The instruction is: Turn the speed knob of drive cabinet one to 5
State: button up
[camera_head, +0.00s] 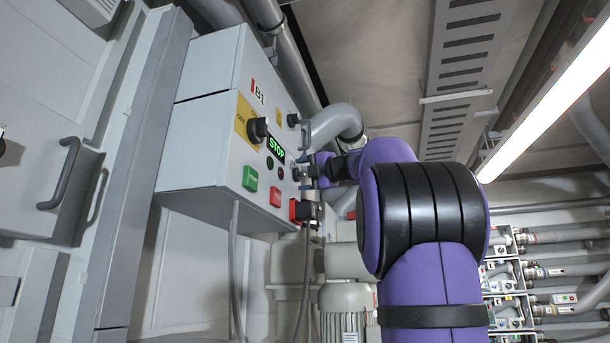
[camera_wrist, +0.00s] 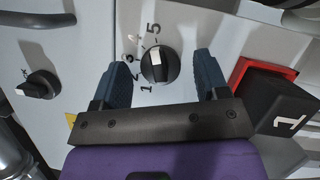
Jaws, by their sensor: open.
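The speed knob (camera_wrist: 158,66) is a round black knob with a white mark, on a light grey panel in the wrist view. A scale from 1 to 5 curves around its left side, with 5 at the top. The white mark lies on the upper part, roughly towards the 5; its exact setting is unclear. My gripper (camera_wrist: 162,60) is open, one dark finger on each side of the knob, with visible gaps. In the head view my gripper (camera_head: 308,170) is at the front of the cabinet labelled B1 (camera_head: 212,140) and hides the knob.
A red square with a black block marked 1 (camera_wrist: 278,103) stands close right of the right finger. Another black knob (camera_wrist: 38,86) is at left. The cabinet also bears a lit STOP display (camera_head: 276,147), a green button (camera_head: 250,178) and a red button (camera_head: 275,196).

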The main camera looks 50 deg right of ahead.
jog(key=s+f, duration=0.1)
jog(key=s, duration=0.9)
jog(key=shift+s+f, duration=0.2)
jog(key=shift+s, duration=0.15)
jog(key=shift+d, duration=0.1)
